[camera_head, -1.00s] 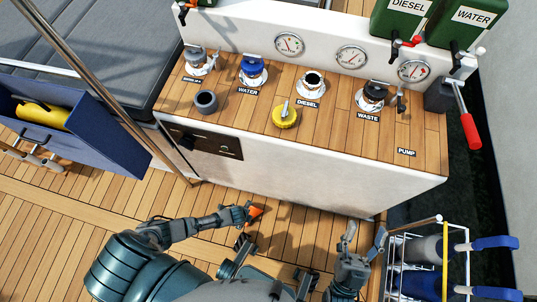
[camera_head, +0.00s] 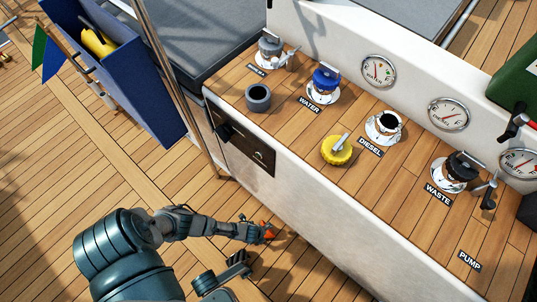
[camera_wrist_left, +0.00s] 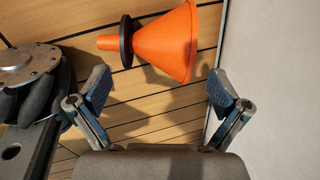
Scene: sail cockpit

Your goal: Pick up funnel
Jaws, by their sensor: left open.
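The orange funnel (camera_wrist_left: 168,42) lies on its side on the wooden deck in the left wrist view. Its wide mouth faces right, and its narrow spout with a dark collar points left. My left gripper (camera_wrist_left: 160,88) is open, with its two fingers apart and the funnel just beyond the tips. Nothing is between the fingers. In the head view only a small part of the funnel (camera_head: 269,233) shows beside my left gripper (camera_head: 257,232), which hides the rest.
The white side wall of the counter (camera_wrist_left: 265,70) stands close to the right of the funnel. Above it, the wooden counter top holds a yellow cap (camera_head: 337,150), a grey cup (camera_head: 258,98) and several deck fittings. A blue box (camera_head: 115,75) stands at upper left. Open deck lies left.

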